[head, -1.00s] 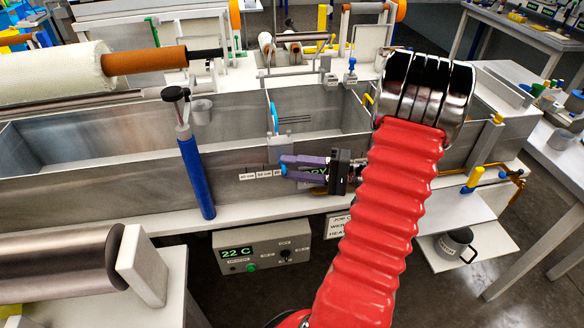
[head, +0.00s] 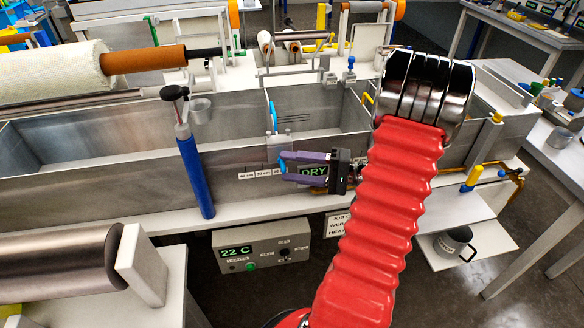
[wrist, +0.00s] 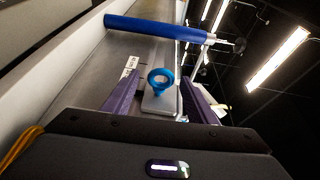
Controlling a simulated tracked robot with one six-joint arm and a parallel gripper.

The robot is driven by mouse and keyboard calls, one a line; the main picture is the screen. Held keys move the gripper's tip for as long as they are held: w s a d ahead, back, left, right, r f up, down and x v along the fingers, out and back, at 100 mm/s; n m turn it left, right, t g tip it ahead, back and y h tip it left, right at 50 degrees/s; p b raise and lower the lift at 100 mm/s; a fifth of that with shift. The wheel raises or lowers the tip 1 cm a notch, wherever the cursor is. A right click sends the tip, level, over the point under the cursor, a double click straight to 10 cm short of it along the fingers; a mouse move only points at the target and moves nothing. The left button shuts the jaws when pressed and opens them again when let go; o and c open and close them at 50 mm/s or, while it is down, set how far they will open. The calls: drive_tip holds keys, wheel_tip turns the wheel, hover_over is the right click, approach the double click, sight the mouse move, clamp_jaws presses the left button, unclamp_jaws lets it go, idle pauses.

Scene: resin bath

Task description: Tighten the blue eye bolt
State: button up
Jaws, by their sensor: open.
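The blue eye bolt (head: 282,164) stands out from a grey clamp plate (head: 280,148) on the front wall of the steel bath (head: 225,167). In the wrist view its blue ring (wrist: 160,73) faces me, in front of the grey plate (wrist: 158,103). My gripper (head: 284,167) is open, its purple fingers on either side of the ring. In the wrist view my gripper (wrist: 158,83) shows clear gaps between each finger and the ring. Whether the bolt is fully seated cannot be told.
A blue-handled tool (head: 194,170) leans on the bath front left of my gripper; it also shows in the wrist view (wrist: 155,29). A control box reading 22 C (head: 262,249) sits below.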

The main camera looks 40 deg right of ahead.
drive_tip(key=v, duration=1.3)
drive_tip(key=shift+s+d, duration=0.15)
drive_tip(key=shift+s, duration=0.1)
drive_tip(key=shift+s, duration=0.1)
